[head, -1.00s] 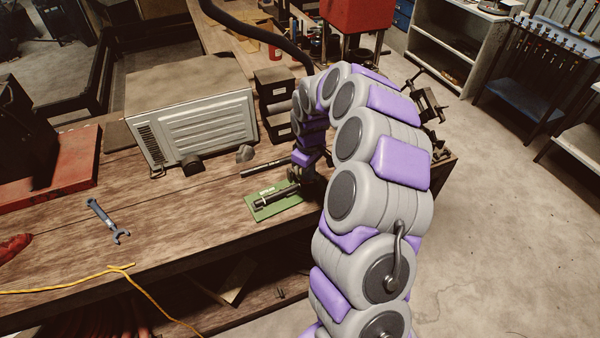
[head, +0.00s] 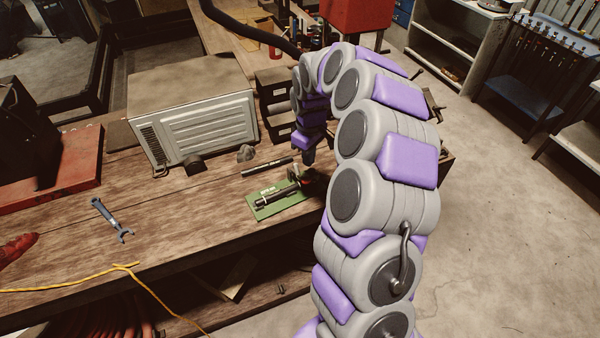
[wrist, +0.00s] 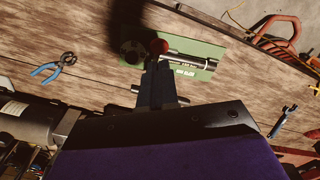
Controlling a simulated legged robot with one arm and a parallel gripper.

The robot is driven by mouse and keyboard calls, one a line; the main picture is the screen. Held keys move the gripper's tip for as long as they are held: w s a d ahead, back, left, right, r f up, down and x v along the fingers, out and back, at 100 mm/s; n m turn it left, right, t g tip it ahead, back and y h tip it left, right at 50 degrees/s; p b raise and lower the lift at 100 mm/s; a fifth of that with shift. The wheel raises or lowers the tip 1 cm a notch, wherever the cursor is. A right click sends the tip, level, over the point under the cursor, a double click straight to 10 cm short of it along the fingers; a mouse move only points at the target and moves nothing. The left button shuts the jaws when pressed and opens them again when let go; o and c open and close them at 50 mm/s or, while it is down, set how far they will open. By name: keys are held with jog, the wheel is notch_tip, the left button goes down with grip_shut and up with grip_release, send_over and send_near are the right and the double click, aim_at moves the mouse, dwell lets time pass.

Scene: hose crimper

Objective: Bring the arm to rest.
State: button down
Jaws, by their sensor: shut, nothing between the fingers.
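My arm arches over the right part of the wooden workbench (head: 160,215) in the head view, its end hanging down above the bench. My gripper (head: 308,158) is small and dark there. In the wrist view my gripper (wrist: 158,68) points toward the bench, its fingers together with nothing held. Beyond its tips lies a green mat (head: 262,212) with a dark and silver cylindrical fitting (head: 278,194) on it. The mat also shows in the wrist view (wrist: 205,50). A red knob (wrist: 158,46) shows right at the fingertips; whether they touch it I cannot tell.
A grey metal box (head: 195,115) stands behind the mat, with dark drawers (head: 275,85) beside it. A blue-handled wrench (head: 110,218) and a yellow cord (head: 75,277) lie left. Pliers (wrist: 55,67) lie on the bench. Open floor (head: 500,230) is at the right.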

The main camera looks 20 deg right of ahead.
jog(key=shift+r, duration=0.8)
jog(key=shift+a, duration=0.1)
jog(key=s+a+r+m+b, duration=0.1)
jog(key=s+a+r+b, duration=0.35)
jog(key=s+a, duration=0.8)
jog(key=s+f+m+g+b, duration=0.1)
jog(key=s+f+m+b, duration=0.1)
jog(key=s, duration=1)
jog(key=s+f+m+b, duration=0.2)
jog(key=s+m, duration=0.1)
jog(key=s, duration=1)
jog(key=shift+s+g, duration=0.15)
jog(key=shift+g, duration=0.25)
